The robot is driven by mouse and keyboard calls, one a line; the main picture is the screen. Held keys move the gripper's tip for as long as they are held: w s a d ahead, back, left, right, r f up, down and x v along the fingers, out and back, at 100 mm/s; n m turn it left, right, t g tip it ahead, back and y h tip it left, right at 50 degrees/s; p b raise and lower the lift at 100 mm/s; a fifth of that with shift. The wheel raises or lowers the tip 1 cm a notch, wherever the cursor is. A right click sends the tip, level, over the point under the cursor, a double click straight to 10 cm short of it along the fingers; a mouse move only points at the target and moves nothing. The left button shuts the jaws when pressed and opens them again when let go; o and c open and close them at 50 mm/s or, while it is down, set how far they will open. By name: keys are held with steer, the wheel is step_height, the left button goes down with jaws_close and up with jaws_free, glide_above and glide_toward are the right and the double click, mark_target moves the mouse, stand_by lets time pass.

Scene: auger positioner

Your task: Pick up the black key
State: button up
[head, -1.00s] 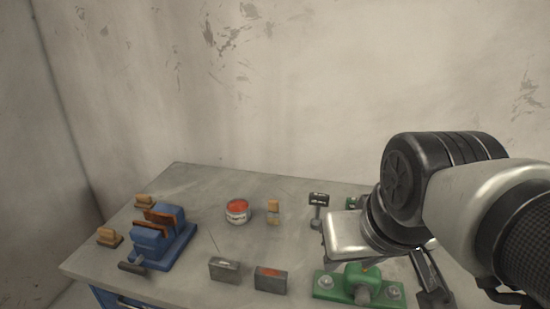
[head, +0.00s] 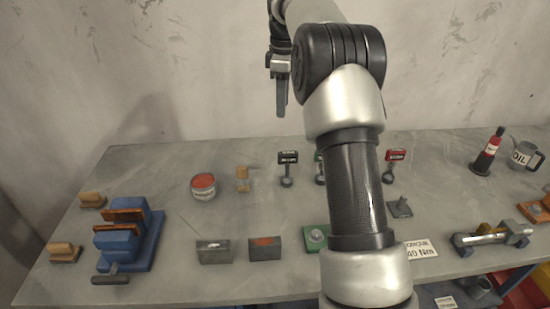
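The black key (head: 287,160) stands on the grey workbench (head: 150,185), in the middle of the head view. It has a black tag-like head with pale lettering and a dark rounded lower end. My gripper (head: 281,102) hangs fingers down above and, in the picture, slightly left of the key, clear of it. The fingers overlap from this side, so I cannot see whether there is a gap between them. No object shows at the fingertips.
A green-headed key (head: 319,157), partly hidden by my arm, and a red-headed key (head: 396,155) stand to the right. A can (head: 203,187) and a wooden-handled brush (head: 243,180) are left. A blue vise (head: 125,240) and two grey blocks (head: 213,251) are nearer the front.

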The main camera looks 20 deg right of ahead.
steer(key=w+d+f+n+g, duration=0.1)
steer(key=w+d+f+n, duration=0.25)
steer(key=f, duration=0.55)
glide_above(288, 163)
steer(key=shift+m, duration=0.25)
steer(key=f, duration=0.5)
steer(key=f+b, duration=0.1)
steer(key=f, duration=0.5)
steer(key=shift+w+d+f, duration=0.1)
steer(key=shift+w+f, duration=0.1)
steer(key=shift+f, duration=0.1)
steer(key=shift+w+f+p, duration=0.2)
steer(key=shift+f+p, duration=0.1)
steer(key=shift+f, duration=1.25)
steer(key=shift+w+f+p, duration=0.15)
steer(key=shift+f+p, duration=0.1)
steer(key=shift+f, duration=1.3)
steer(key=shift+r, duration=0.1)
jaws_close()
